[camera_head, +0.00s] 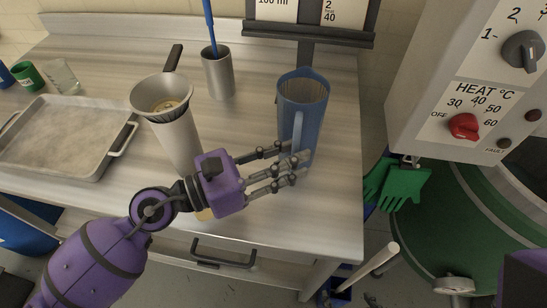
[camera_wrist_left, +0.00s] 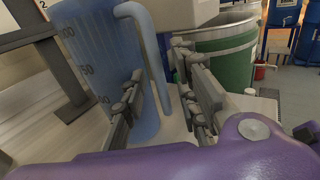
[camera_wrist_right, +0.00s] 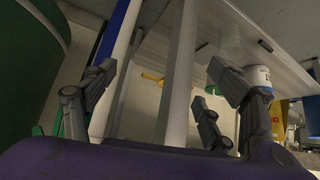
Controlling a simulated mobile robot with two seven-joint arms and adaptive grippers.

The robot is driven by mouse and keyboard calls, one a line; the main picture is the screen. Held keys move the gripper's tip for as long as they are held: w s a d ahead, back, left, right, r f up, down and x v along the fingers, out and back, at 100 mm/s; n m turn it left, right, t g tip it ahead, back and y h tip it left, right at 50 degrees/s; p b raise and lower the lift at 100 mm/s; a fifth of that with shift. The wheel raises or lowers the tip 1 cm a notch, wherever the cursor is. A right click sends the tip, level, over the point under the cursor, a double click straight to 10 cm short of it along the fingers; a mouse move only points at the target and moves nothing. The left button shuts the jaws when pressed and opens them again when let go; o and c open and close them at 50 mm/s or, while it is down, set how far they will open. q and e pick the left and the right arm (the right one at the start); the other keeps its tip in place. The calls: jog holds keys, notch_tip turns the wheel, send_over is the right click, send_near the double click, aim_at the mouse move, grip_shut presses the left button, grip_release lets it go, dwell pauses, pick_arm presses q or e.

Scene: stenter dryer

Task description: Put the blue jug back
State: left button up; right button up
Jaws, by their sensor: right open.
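The blue jug (camera_head: 303,103), see-through with scale marks, stands upright on the metal worktop (camera_head: 235,130) near its right end. Its handle faces my left gripper (camera_head: 298,165). In the left wrist view the jug (camera_wrist_left: 95,55) fills the left side, and the handle (camera_wrist_left: 152,55) lies between the parted fingers of my left gripper (camera_wrist_left: 160,100). I see gaps beside the handle; firm contact cannot be made out. The fingers hide the jug's lower part in the head view. My right gripper (camera_wrist_right: 160,105) is open; a pale post (camera_wrist_right: 178,75) shows between its fingers.
A metal cone-shaped vessel with a strainer (camera_head: 175,125), a steel beaker (camera_head: 218,75) with a blue rod and a metal tray (camera_head: 60,135) stand left of the jug. A dark shelf (camera_head: 310,38) is behind it. A control box (camera_head: 470,90) and green gloves (camera_head: 400,185) are at right.

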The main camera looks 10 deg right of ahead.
pick_arm(q)
jog(key=shift+r, duration=0.1)
pick_arm(e)
jog(key=shift+s, duration=0.1)
pick_arm(q)
jog(key=b+v, duration=0.4)
jog(key=v, duration=0.8)
jog(key=shift+b, duration=0.35)
pick_arm(e)
jog(key=f, duration=0.3)
jog(key=s+f, duration=0.1)
jog(key=shift+a+f, duration=0.1)
jog(key=shift+f, duration=0.3)
